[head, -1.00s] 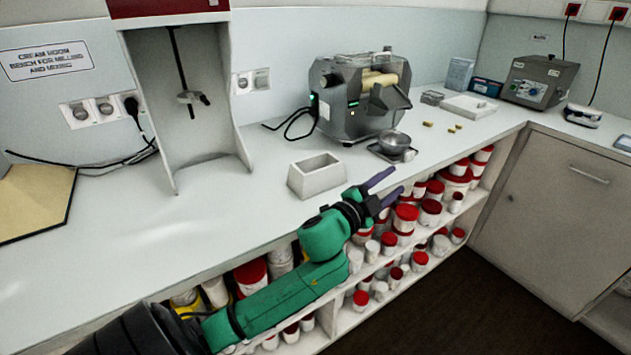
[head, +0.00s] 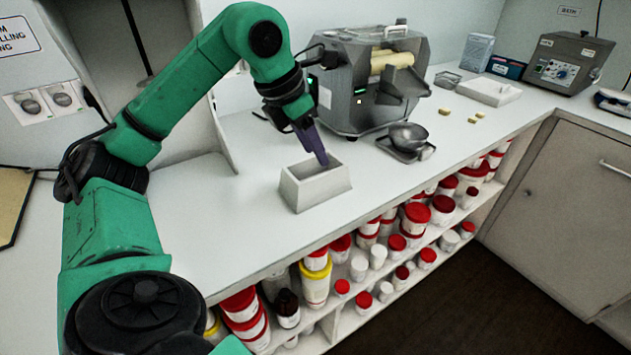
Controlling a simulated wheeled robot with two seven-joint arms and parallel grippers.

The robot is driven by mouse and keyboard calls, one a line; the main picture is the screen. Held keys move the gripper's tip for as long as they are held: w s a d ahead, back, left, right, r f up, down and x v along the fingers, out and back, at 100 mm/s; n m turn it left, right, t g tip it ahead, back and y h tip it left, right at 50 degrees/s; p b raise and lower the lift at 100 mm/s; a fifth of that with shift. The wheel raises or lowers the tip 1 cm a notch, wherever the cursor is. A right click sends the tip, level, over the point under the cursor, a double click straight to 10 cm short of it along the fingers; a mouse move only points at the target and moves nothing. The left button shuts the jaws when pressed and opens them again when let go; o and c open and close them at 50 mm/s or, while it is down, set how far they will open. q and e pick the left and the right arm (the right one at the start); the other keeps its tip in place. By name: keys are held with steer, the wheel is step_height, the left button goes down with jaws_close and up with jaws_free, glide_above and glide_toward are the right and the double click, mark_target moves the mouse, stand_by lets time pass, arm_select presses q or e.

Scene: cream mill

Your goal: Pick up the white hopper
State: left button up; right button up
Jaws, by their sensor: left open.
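The white hopper (head: 318,190) is an open-topped box with sloping sides. It stands upright on the white bench, near its front edge and in front of the grey mill. My left gripper (head: 318,158) comes down from above, over the hopper's back rim. Its purple fingers point down and look open, with nothing held. They overlap the hopper's opening in the picture, and I cannot tell whether they touch it. My right gripper is not in the picture.
The grey roller mill (head: 365,85) stands close behind the hopper. A metal bowl on a scale (head: 407,141) is to the right. Small yellow pieces (head: 476,116) and a white tray (head: 487,91) lie farther right. Jars (head: 415,217) fill the shelf below. Bench left of the hopper is clear.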

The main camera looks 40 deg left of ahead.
mark_target(323, 175)
arm_select(q)
steer(key=x, duration=0.3)
steer(key=shift+s+f, duration=0.1)
steer(key=f, duration=0.1)
steer(key=w+f, duration=0.1)
steer(key=f, duration=0.1)
steer(key=shift+w+a+f, duration=0.15)
steer(key=shift+w+a, duration=0.1)
steer(key=shift+a, duration=0.05)
steer(key=shift+w+d+f, duration=0.15)
steer(key=shift+d+f, duration=0.05)
steer(key=shift+f, duration=0.3)
steer(key=shift+w+d+f, duration=0.15)
steer(key=shift+d+f, duration=0.05)
steer(key=shift+f, duration=0.3)
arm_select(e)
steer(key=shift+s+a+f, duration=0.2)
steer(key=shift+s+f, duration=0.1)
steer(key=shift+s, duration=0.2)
arm_select(q)
steer(key=shift+a, duration=0.1)
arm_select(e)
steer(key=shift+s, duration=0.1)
arm_select(q)
steer(key=shift+f, duration=0.1)
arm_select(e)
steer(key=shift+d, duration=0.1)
